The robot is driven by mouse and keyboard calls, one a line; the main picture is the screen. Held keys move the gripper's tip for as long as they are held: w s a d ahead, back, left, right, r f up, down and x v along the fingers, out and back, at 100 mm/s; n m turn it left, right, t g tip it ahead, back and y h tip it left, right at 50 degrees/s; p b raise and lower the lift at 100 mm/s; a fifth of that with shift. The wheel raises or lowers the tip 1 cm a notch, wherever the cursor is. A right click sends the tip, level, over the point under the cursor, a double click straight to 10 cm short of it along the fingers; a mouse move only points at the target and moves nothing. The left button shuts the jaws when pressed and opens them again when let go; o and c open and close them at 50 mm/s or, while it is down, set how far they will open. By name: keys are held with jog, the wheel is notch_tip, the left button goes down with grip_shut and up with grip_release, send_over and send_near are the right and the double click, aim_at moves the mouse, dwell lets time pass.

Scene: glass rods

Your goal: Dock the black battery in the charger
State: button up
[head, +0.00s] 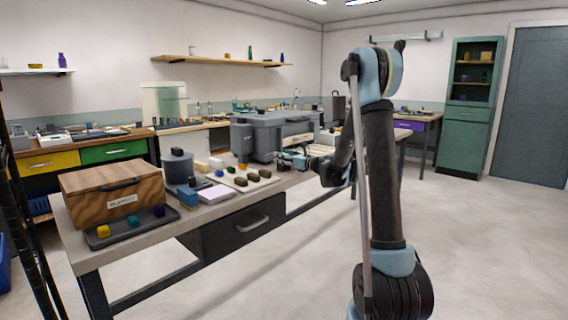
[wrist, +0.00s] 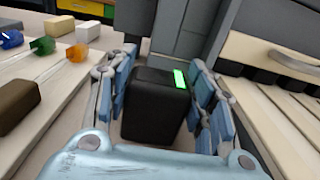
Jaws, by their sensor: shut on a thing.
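A black battery (wrist: 155,108) with a bright green strip near its top right edge stands between the blue padded fingers of my gripper (wrist: 158,100) in the wrist view. My gripper is shut on it, with one finger at each side. In the head view my gripper (head: 298,160) is at the far end of the near bench, in front of a large grey machine (head: 268,135). The battery cannot be made out there. Directly behind the battery in the wrist view is a grey upright block (wrist: 182,42); I cannot tell whether it is the charger or whether the battery touches it.
Glass rods with coloured ends (wrist: 42,46) and a brown block (wrist: 17,104) lie left of my gripper. A beige panel with a handle (wrist: 295,65) is close on the right. A wooden box (head: 112,190) and a dark tray (head: 127,231) occupy the bench's near end.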

notch_tip(320, 180, up, 10)
jog(key=shift+f, duration=0.15)
dwell(0.3)
